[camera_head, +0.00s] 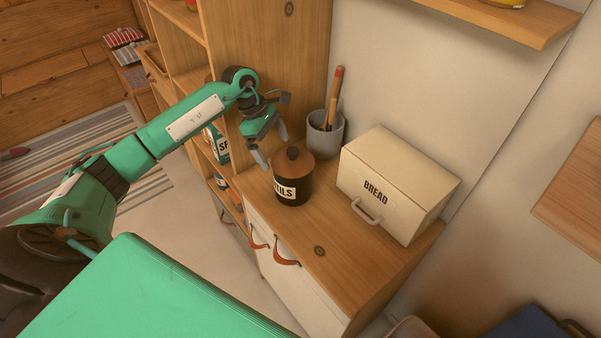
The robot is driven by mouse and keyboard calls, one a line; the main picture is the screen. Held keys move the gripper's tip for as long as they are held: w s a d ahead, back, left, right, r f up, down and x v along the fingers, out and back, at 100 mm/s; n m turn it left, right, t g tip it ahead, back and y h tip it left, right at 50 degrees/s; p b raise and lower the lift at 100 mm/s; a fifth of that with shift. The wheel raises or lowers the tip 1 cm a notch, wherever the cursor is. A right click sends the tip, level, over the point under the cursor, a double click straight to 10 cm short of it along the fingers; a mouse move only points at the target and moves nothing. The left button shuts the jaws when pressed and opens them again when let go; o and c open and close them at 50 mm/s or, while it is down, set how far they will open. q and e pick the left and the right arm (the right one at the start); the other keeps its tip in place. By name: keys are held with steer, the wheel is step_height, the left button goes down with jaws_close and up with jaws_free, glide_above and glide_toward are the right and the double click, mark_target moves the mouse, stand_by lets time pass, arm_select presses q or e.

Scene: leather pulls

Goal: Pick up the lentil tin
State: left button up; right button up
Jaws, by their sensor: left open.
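The lentil tin (293,188) is a dark round canister with a brown knobbed lid and a white label on which "TILS" can be read. It stands upright on the wooden counter top (340,255), near its left end. My left gripper (273,147) is open and points down just behind and to the left of the tin, with its fingertips near the lid's height. I see no tin between its fingers. Whether a finger touches the lid, I cannot tell. My right gripper does not show.
A grey pot (325,137) with upright utensils stands behind the tin. A cream bread box (397,187) stands to the right. A wooden shelf unit (225,75) rises at the left. Drawers with leather pulls (287,264) are below. The counter's front right is clear.

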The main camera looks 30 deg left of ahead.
arm_select(q)
steer(key=shift+s+d+f+p, duration=0.1)
steer(key=shift+s+f+p, duration=0.15)
steer(key=shift+f+p, duration=0.15)
steer(key=shift+s+d+f+p, duration=0.1)
steer(key=shift+s+f+p, duration=0.15)
steer(key=shift+f, duration=0.2)
steer(key=shift+w+d+f+p, duration=0.1)
steer(key=shift+d+f+p, duration=0.1)
steer(key=shift+p, duration=0.1)
steer(key=p+x, duration=0.2)
steer(key=x, duration=0.2)
steer(key=shift+w+f+p, duration=0.1)
steer(key=shift+w+p, duration=0.05)
steer(key=shift+p, duration=0.15)
steer(key=shift+f, duration=0.35)
steer(key=shift+c, duration=0.4)
steer(key=c, duration=1.1)
steer(key=shift+w, duration=0.1)
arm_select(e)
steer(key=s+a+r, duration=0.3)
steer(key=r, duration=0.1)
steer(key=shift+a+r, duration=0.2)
